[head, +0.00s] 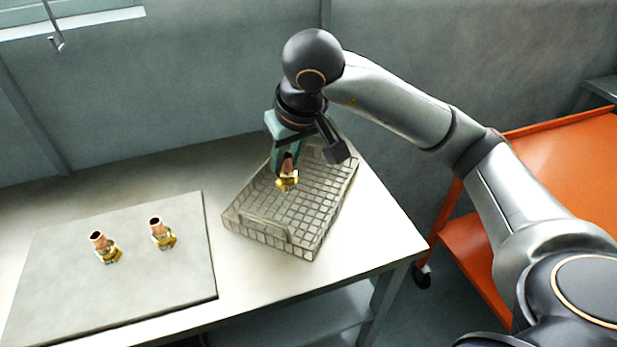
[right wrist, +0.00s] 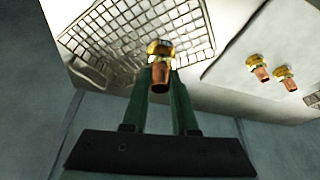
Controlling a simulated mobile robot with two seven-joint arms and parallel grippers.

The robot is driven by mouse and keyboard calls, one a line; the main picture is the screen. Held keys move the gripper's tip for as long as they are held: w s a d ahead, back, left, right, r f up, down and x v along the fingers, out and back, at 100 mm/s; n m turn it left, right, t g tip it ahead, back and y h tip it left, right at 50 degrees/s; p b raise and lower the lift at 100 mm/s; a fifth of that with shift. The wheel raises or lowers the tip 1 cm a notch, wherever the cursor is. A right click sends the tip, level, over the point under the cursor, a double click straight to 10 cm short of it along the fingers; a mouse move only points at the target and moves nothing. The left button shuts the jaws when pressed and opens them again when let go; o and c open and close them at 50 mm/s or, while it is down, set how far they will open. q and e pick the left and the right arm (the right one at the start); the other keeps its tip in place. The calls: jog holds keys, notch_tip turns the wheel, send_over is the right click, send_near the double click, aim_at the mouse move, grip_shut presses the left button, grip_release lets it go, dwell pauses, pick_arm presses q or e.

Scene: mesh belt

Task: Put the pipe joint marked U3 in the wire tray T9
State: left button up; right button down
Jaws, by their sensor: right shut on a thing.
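My right gripper (head: 287,166) is shut on a pipe joint (head: 288,182) with a copper tube and a brass nut. It holds the joint over the wire tray (head: 260,236), which stands on the table. In the right wrist view, the joint (right wrist: 160,72) sits between the green fingers (right wrist: 160,84), with the tray's mesh (right wrist: 120,45) behind it. I cannot read a mark on the held joint or on the tray. The tray's far part is partly hidden by my gripper. My left gripper is not in view.
Two similar pipe joints (head: 105,247) (head: 162,234) stand on a grey mat (head: 60,280) at the left of the table (head: 375,235). An orange cart (head: 560,160) stands to the right of the table, behind my arm. A wall closes off the back.

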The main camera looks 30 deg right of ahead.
jog(key=w+d+f, duration=0.1)
jog(key=d+f, duration=0.1)
jog(key=f, duration=0.1)
jog(key=d+f, duration=0.2)
jog(key=f, duration=0.1)
jog(key=w+d+f, duration=0.1)
jog(key=d+f, duration=0.1)
jog(key=f, duration=0.1)
jog(key=shift+w+d+f+p, duration=0.25)
jog(key=shift+w+f+p, duration=0.05)
jog(key=shift+f+p, duration=0.1)
jog(key=shift+f, duration=0.1)
jog(key=shift+f+b, duration=0.15)
jog(key=shift+b, duration=0.2)
jog(key=c, duration=0.7)
grip_release()
